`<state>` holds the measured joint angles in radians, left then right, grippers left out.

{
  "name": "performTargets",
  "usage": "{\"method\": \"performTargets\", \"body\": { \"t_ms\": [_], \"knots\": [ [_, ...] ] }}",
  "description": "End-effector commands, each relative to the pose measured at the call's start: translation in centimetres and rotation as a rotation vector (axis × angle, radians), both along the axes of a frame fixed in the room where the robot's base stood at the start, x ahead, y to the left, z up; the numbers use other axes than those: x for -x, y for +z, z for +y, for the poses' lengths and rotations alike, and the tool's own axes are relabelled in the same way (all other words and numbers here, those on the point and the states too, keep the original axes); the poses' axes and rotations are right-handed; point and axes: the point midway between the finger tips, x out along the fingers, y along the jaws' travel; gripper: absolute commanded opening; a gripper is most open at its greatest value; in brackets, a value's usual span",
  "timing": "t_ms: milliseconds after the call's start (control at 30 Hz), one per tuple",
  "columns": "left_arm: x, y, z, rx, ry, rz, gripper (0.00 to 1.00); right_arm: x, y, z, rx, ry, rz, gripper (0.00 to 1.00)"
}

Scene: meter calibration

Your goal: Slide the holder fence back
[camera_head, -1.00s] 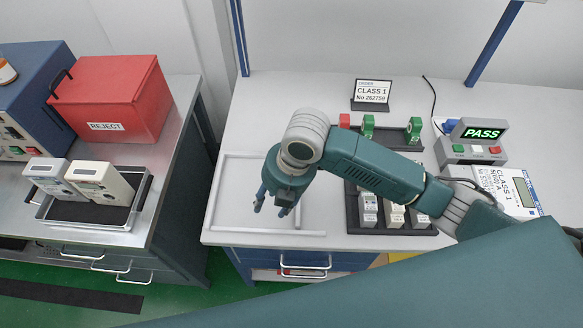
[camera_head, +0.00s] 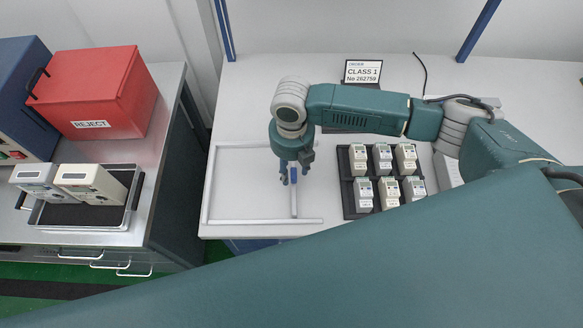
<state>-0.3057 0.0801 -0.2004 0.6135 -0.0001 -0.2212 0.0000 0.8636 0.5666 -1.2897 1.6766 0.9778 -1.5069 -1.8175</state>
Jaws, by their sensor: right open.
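The holder (camera_head: 205,185) is a thin white rail frame lying on the white bench. Its fence (camera_head: 294,207) is a narrow upright bar at the frame's right side, with a blue part at its top end. My right gripper (camera_head: 289,179) points down at that blue part and is open, with its fingers around or just over it. I cannot tell whether the fingers touch it. My left gripper is not in view.
A black rack (camera_head: 348,205) with several small grey modules stands right of the holder. A CLASS 1 sign (camera_head: 362,71) stands behind. On the left bench are a red REJECT bin (camera_head: 100,95) and a tray (camera_head: 128,203) with two meters. The bench inside the holder is clear.

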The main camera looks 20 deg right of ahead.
Motion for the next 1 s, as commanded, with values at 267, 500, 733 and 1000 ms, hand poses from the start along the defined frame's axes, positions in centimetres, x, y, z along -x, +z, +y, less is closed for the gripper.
{"method": "performTargets", "body": {
  "t_ms": [267,500,733,1000],
  "knots": [
    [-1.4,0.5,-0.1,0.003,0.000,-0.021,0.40,0.0,-2.0,0.1,-0.001,0.001,-0.001,0.42],
    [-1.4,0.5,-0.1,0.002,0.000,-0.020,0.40,0.0,-2.0,0.1,-0.001,0.001,-0.001,0.40],
    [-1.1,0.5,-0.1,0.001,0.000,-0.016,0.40,0.0,-2.0,0.1,-0.002,0.000,-0.002,0.00],
    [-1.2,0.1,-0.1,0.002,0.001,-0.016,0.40,-0.9,-2.1,-0.5,0.001,-0.003,-0.003,0.00]
  ]
}}
